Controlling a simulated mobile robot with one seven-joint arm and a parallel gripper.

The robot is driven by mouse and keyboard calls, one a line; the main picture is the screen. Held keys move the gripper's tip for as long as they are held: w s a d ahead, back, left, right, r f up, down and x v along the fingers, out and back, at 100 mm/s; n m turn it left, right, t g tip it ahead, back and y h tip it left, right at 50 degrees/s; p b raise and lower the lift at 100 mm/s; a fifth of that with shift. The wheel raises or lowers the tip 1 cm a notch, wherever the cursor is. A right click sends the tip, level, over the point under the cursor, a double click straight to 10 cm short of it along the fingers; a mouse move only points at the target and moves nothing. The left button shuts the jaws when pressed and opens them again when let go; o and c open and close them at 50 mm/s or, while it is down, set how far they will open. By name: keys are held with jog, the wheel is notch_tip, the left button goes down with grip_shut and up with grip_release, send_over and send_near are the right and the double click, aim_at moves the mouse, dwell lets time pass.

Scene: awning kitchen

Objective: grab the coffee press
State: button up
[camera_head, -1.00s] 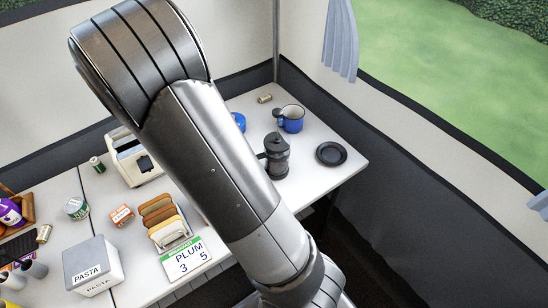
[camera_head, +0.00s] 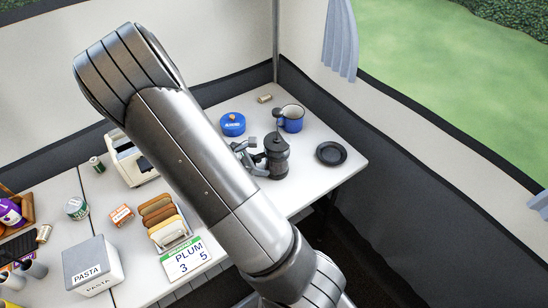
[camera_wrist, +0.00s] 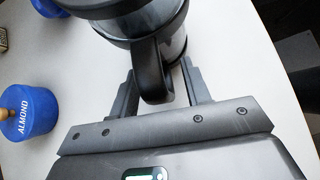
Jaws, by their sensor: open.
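The coffee press (camera_head: 277,157) is a dark cylinder with a lid and plunger knob, standing upright on the white table (camera_head: 318,185) near its right end. My gripper (camera_head: 254,159) is at its left side, partly hidden behind my arm in the head view. In the wrist view the coffee press (camera_wrist: 150,25) is straight ahead. Its black handle (camera_wrist: 152,72) lies between the two spread fingers of my gripper (camera_wrist: 161,84). The fingers are open, one on each side of the handle; I cannot tell whether either touches it.
A blue mug (camera_head: 292,122) and a small can (camera_head: 265,98) stand behind the press. A blue almond jar (camera_head: 232,124) is to the left, and a black dish (camera_head: 331,153) to the right.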

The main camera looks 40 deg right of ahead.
grip_shut()
dwell(0.4)
